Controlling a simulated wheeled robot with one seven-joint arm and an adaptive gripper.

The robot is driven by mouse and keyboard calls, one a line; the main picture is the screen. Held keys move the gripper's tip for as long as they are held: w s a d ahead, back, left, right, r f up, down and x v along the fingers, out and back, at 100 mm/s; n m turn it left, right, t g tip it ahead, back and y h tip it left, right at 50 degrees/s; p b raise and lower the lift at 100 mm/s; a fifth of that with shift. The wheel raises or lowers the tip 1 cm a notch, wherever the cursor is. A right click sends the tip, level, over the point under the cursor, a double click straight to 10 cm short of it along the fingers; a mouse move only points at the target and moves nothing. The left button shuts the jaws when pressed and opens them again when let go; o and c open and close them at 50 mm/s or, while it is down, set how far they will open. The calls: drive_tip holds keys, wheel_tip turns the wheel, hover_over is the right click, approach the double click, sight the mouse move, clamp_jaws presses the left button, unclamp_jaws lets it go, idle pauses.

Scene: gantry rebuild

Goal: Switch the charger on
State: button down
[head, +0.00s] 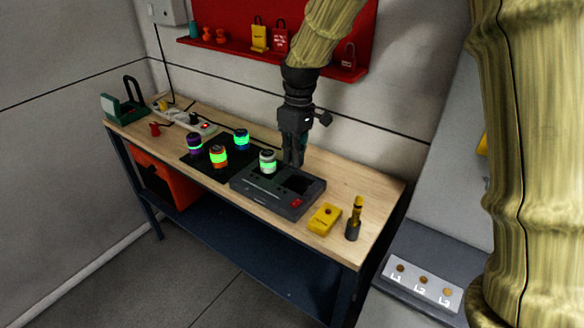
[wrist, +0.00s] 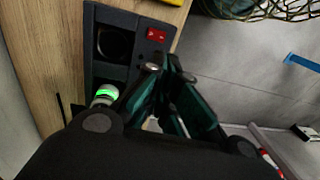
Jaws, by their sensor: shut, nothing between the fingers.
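The charger (head: 246,185) is a dark grey box on the wooden bench, with a red switch (head: 297,203) at its front right corner. The switch's on or off position is too small to tell. A white canister with a glowing green band (head: 268,161) stands in the charger's left bay; the right bay looks empty. My gripper (head: 293,162) points down, shut and empty, over the charger's back side. In the wrist view the charger (wrist: 118,73), red switch (wrist: 156,35) and green-lit canister (wrist: 105,93) lie beyond my shut fingers (wrist: 163,66).
A power strip (head: 203,129) lies behind the mat. A red board hangs behind.

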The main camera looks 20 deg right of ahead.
sight(290, 204)
drive_tip(key=f+p, duration=0.1)
drive_tip(key=f, duration=0.3)
drive_tip(key=f+p, duration=0.2)
drive_tip(key=f, duration=0.2)
drive_tip(key=s+a+f+p, duration=0.1)
drive_tip(key=f, duration=0.3)
drive_tip(key=shift+a+f, duration=0.1)
drive_tip(key=shift+f, duration=0.3)
drive_tip(key=shift+s+a+f+h, duration=0.1)
drive_tip(key=shift+f+h, duration=0.2)
drive_tip(key=shift+r, duration=0.1)
drive_tip(key=shift+w+d+r, duration=0.15)
drive_tip(key=shift+w+d, duration=0.35)
drive_tip(key=shift+d, duration=0.15)
drive_tip(key=shift+r+p, duration=0.1)
drive_tip(key=shift+p, duration=0.25)
